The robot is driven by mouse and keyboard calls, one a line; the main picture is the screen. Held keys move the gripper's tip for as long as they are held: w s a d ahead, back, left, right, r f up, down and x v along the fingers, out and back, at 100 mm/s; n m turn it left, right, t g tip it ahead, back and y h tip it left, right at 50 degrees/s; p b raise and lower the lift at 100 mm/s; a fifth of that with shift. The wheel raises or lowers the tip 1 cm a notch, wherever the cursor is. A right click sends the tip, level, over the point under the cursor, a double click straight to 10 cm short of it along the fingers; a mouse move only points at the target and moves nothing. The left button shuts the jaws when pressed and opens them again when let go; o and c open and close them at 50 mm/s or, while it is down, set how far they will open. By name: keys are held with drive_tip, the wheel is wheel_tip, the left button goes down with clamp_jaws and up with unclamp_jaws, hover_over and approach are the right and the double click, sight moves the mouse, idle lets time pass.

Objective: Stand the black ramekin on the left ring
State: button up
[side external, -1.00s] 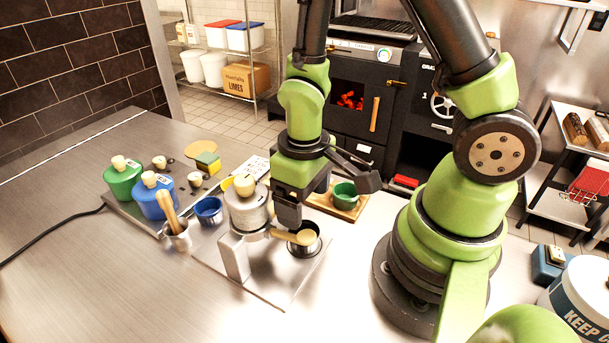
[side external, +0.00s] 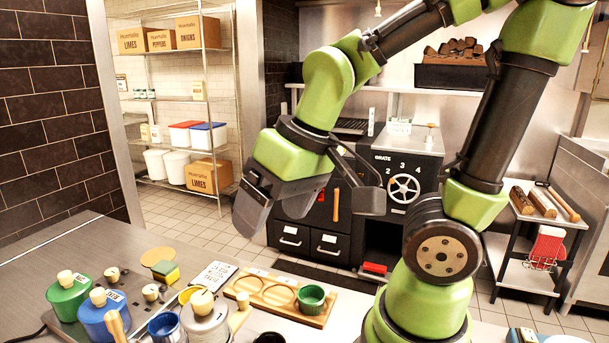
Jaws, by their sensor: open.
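The wooden board (side external: 290,309) lies on the counter, with several round rings in a row. The left ring (side external: 247,285) is empty, and a green ramekin (side external: 311,298) stands at the board's right end. A dark round rim (side external: 270,338) shows at the bottom picture edge. It is mostly cut off, and I cannot tell whether it is the black ramekin. My gripper (side external: 270,216) is open, tilted, and high above and behind the board in the picture. No object shows between its fingers.
Left of the board stand a lidded grey pot (side external: 204,322), a blue ramekin (side external: 163,327), a yellow ramekin (side external: 189,294), a green canister (side external: 69,297) and a blue canister (side external: 104,322). A white label card (side external: 214,275) lies by the board.

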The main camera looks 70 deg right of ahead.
drive_tip(key=s+r+m+t, duration=0.1)
drive_tip(key=s+r+t, duration=0.1)
drive_tip(key=s+r, duration=0.2)
drive_tip(key=shift+a+r+t+y, duration=0.25)
drive_tip(key=shift+r+t+y, duration=0.15)
drive_tip(key=shift+r, duration=0.15)
drive_tip(key=shift+s, duration=0.1)
idle(1.7)
